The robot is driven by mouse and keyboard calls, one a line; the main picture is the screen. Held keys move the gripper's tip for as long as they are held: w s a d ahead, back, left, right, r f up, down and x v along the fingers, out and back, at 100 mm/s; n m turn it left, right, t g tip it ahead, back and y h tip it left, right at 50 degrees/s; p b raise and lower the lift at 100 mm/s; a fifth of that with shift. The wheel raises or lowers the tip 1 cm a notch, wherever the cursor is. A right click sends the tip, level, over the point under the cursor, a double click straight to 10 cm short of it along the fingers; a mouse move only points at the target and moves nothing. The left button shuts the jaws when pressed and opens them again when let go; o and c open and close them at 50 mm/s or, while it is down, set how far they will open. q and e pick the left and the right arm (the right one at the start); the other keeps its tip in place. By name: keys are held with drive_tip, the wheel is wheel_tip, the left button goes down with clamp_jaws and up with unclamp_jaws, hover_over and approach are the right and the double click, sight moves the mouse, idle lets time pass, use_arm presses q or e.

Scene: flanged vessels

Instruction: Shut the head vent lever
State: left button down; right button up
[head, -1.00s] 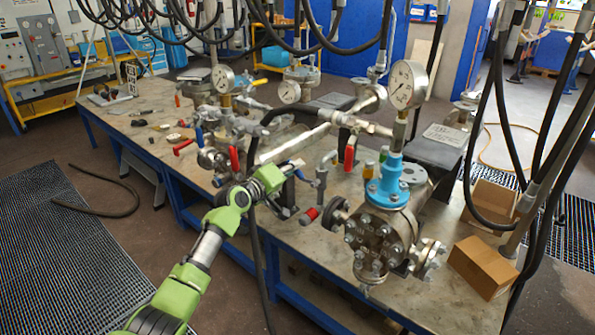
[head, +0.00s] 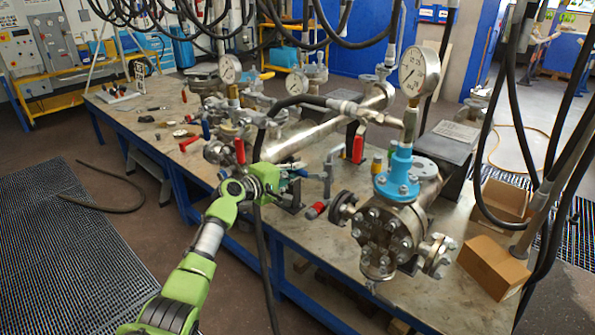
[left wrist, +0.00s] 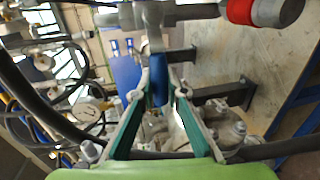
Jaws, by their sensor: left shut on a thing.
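My left gripper (head: 294,177) is beside the middle vessel's pipework, at the near edge of the bench. In the left wrist view its two green-padded fingers (left wrist: 158,92) are closed around a blue lever handle (left wrist: 158,82), one finger on each side. The handle hangs from a grey valve stem near the top of that view. In the head view the fingers largely hide this handle. No label shows which handle is the head vent lever. My right gripper is not in view.
A red-ended handle (head: 315,210) is close to the right of my gripper; an upright red lever (head: 358,149) stands behind. A flanged vessel (head: 382,238) with a blue collar and gauge is at right. A black hose (head: 262,235) hangs by my wrist. Cables hang overhead.

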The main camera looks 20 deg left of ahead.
use_arm(q)
drive_tip(key=shift+f, duration=0.1)
idle(0.3)
drive_tip(key=c, duration=2)
unclamp_jaws()
drive_tip(key=v, duration=1.2)
drive_tip(key=shift+a, duration=0.1)
